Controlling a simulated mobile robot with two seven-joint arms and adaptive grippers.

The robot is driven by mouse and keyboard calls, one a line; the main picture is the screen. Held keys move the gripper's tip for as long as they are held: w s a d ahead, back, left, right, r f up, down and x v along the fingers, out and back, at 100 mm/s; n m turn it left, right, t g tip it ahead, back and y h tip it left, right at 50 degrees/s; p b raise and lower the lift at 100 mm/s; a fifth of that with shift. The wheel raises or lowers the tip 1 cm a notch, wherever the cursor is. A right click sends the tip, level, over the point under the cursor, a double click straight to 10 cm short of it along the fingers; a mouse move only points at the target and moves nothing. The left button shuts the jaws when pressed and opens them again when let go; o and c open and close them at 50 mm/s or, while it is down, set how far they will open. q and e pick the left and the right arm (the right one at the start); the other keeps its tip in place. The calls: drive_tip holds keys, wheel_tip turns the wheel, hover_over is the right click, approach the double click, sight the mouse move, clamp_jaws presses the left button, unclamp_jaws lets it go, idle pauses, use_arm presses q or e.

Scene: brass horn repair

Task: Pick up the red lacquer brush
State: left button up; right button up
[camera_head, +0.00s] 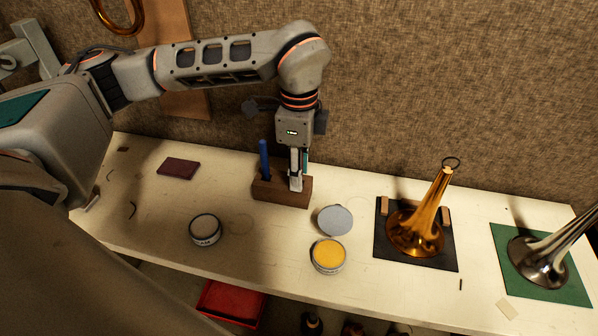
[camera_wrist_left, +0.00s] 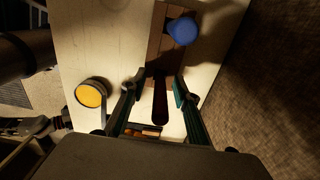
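The wooden brush block (camera_head: 278,192) stands on the white bench below my left gripper (camera_head: 299,175). A blue-handled brush (camera_head: 264,158) stands upright at the block's left end; its blue top also shows in the left wrist view (camera_wrist_left: 183,30). In that wrist view, the dark red handle of the red lacquer brush (camera_wrist_left: 160,102) lies between the two fingers of my left gripper (camera_wrist_left: 157,88). The fingers are open, with a visible gap on each side of the handle. In the head view the gripper hides the red brush. My right gripper is not in view.
An open yellow tin (camera_head: 328,255), a grey disc (camera_head: 335,220) and another tin (camera_head: 206,229) stand in front. A brass horn bell (camera_head: 416,232) on a black mat and a silver bell (camera_head: 538,262) are at right. The wall (camera_head: 430,90) is close behind.

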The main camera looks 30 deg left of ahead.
use_arm(q)
clamp_jaws()
drive_tip(key=shift+r, duration=0.15)
wheel_tip(320, 180, up, 20)
idle(0.8)
